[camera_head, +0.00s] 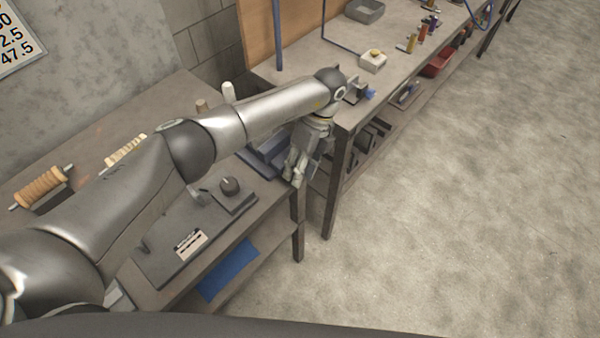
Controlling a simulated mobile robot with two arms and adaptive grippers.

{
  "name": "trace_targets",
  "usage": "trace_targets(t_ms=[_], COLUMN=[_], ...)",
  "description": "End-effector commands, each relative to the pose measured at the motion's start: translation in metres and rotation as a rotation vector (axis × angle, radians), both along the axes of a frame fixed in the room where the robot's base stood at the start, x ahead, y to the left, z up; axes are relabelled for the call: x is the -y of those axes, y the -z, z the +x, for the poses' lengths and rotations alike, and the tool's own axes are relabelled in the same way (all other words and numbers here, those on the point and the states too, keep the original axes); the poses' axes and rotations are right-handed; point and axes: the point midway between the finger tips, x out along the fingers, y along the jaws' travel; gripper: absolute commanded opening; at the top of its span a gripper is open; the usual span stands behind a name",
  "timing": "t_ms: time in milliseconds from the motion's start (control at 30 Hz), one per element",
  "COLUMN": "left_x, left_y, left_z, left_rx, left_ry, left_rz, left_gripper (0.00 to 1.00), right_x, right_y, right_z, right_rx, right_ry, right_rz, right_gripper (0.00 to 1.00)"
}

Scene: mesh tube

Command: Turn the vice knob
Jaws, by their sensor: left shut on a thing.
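The blue-grey vice (257,163) sits at the far right corner of the near workbench, partly hidden behind my left arm and gripper. My left gripper (294,180) points down at the front edge of the vice, at the bench's corner. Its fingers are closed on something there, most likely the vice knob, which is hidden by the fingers. My right gripper is not in view.
A second bench (330,55) stands close behind. Open floor (450,220) lies to the right.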

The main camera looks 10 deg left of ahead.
Motion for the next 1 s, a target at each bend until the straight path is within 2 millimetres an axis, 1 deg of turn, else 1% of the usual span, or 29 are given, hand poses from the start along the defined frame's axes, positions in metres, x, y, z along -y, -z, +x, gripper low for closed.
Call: trace_targets(t_ms=[433,467,600,633,900,1000], left_x=[-0.0006,-0.0006,-0.0004,-0.0004,-0.0002,0.0009], left_y=[-0.0012,-0.0012,-0.0009,-0.0008,-0.0004,-0.0044], left_z=[0.0014,0.0014,0.0012,0.001,0.0006,0.0023], left_rx=[-0.004,-0.004,-0.005,-0.005,-0.007,-0.004], left_ry=[-0.001,-0.001,0.0,0.0,0.0,0.0], left_rz=[0.008,0.007,0.007,0.007,0.006,0.006], left_gripper=[0.12,0.38,0.56,0.58,0.58,0.58], right_x=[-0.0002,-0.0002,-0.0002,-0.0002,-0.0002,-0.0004], right_y=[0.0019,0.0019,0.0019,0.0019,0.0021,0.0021], right_z=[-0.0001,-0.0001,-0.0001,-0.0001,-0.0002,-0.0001], right_rx=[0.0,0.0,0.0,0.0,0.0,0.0], right_ry=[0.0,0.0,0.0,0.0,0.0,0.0], right_rz=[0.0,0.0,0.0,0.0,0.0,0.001], right_gripper=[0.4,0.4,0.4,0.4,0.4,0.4])
